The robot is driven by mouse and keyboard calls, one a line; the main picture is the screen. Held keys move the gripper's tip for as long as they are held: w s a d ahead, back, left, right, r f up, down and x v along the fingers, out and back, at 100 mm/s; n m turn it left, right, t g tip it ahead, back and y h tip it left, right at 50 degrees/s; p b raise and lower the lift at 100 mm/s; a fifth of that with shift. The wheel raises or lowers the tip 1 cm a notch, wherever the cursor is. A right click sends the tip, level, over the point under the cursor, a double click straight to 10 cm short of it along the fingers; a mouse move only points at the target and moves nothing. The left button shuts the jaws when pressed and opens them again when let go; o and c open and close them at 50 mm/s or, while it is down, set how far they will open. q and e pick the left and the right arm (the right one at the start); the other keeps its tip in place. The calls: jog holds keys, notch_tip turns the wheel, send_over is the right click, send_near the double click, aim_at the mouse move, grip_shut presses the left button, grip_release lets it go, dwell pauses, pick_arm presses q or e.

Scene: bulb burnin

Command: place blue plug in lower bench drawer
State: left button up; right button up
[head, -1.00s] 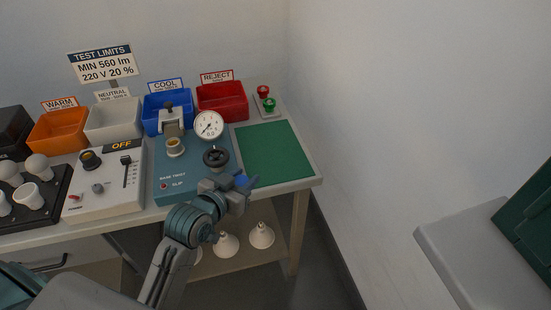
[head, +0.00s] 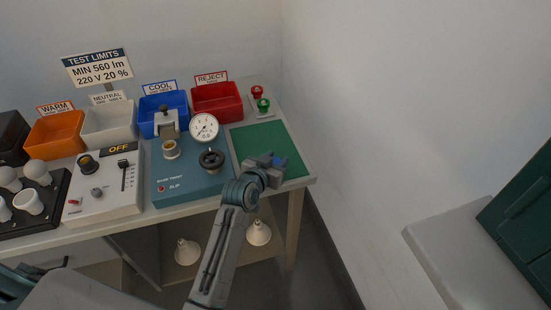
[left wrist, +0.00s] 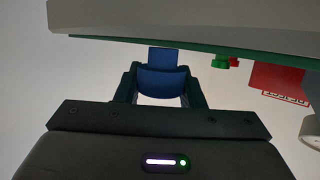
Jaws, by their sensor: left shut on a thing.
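The blue plug (head: 280,161) is between the fingers of my left gripper (head: 274,165), which is shut on it. In the head view they are in front of the green mat (head: 258,141) at the bench's right end; I cannot tell the height above it. In the left wrist view the plug (left wrist: 162,82) shows between the two dark fingers.
A blue tester (head: 190,186) with a gauge and the control box (head: 105,195) stand left of the mat. Orange, white, blue and red bins (head: 216,103) line the back. White reflector lamps (head: 258,233) stand on the shelf below. A wall bounds the right side.

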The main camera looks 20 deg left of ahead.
pick_arm(q)
jog(key=shift+f, duration=0.2)
jog(key=o, duration=1.2)
jog(key=shift+r, duration=0.1)
